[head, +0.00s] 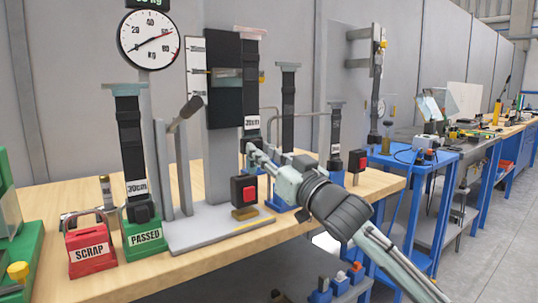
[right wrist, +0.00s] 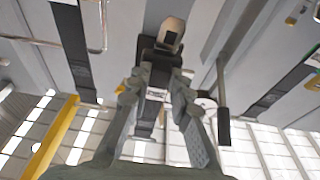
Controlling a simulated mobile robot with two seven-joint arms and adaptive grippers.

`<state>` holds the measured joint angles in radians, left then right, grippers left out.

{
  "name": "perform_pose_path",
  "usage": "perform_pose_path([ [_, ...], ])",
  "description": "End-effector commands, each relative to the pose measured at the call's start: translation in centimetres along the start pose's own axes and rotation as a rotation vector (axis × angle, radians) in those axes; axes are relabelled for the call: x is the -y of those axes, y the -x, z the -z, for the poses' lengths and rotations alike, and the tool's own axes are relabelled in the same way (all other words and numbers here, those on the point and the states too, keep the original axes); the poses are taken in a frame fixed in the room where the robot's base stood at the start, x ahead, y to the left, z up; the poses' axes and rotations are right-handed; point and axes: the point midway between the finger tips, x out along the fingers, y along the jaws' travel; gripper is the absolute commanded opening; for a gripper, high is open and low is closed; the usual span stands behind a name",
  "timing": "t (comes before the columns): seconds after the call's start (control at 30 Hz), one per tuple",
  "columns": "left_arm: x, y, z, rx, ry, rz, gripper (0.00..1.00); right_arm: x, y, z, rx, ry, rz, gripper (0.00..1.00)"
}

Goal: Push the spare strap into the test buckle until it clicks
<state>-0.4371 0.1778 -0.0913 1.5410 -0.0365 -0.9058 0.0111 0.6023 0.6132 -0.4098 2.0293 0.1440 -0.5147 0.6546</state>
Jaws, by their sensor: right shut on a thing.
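My right gripper (head: 252,150) reaches in from the lower right to the test stand. In the right wrist view its two fingers (right wrist: 155,92) are shut on a dark part below a pale block with a dark square opening (right wrist: 170,35). The held part appears to be the lower end of a black strap (head: 252,85) with a white length label, upright beside the stand's black panel (head: 223,100). I take it as the spare strap, but its lower end is hidden by the gripper. I cannot clearly make out the test buckle. My left gripper is out of view.
A dial gauge (head: 148,40) tops the stand on a grey base plate (head: 200,232). Left of it are a strap upright in a green PASSED block (head: 146,238) and a red SCRAP lock box (head: 90,250). Red-button boxes (head: 244,190) and other upright straps (head: 288,105) stand nearby.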

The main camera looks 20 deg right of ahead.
Motion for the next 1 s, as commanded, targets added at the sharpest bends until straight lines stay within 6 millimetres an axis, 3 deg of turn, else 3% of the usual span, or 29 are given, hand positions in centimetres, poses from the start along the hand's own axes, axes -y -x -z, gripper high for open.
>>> perform_pose_path([
  [0.47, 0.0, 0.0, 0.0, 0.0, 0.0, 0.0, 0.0, 0.1, -3.6, -0.8, -0.003, 0.0, 0.001, 0.0],
  [1.0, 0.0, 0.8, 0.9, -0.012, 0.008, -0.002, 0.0, 0.1, -3.2, -1.8, -0.002, 0.001, 0.001, 0.0],
])
